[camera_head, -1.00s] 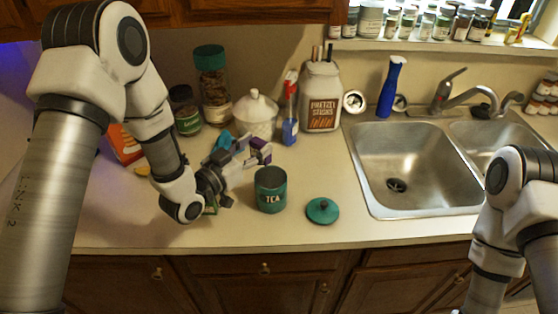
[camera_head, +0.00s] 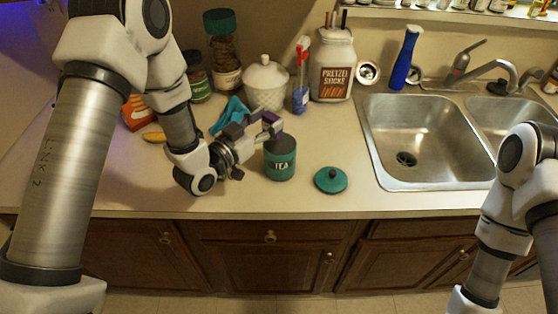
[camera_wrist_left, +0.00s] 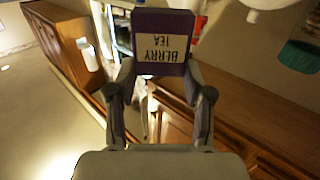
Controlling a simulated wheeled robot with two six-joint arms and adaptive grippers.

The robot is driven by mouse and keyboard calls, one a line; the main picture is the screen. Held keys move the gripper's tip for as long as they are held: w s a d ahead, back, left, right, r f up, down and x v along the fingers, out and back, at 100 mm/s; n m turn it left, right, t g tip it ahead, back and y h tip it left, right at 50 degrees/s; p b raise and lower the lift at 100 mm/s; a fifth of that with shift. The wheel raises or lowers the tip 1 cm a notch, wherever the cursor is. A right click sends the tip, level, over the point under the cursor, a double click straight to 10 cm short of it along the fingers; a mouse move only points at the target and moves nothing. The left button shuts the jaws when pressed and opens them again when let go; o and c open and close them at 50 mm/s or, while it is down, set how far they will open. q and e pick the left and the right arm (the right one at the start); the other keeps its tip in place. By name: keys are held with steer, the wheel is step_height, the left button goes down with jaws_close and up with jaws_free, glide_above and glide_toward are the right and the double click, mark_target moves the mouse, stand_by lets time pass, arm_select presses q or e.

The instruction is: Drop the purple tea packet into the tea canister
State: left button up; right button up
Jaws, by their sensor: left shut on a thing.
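The purple tea packet (camera_head: 276,127) is held in my left gripper (camera_head: 268,130), which is shut on it. In the left wrist view the packet (camera_wrist_left: 163,45) stands between the fingertips, its white label reading "BERRY TEA" upside down. The teal tea canister (camera_head: 270,169) stands open on the counter with its dark mouth upward. The packet appears just above the canister's back rim; I cannot tell whether it is directly over the mouth. The teal lid (camera_head: 330,181) lies on the counter to the right of the canister. My right gripper is out of view.
Behind the canister stand a white lidded jar (camera_head: 265,85), a blue bottle (camera_head: 300,95) and a pretzel jar (camera_head: 332,65). A blue cloth (camera_head: 229,116) lies left of the gripper. The sink (camera_head: 425,140) is at right. Counter around the lid is clear.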

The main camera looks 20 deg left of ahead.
arm_select(q)
steer(key=o, duration=1)
steer(key=shift+o, duration=0.6)
steer(key=shift+w+f, duration=0.1)
steer(key=shift+w, duration=0.05)
steer(key=v, duration=1.2)
steer(key=shift+a, duration=0.1)
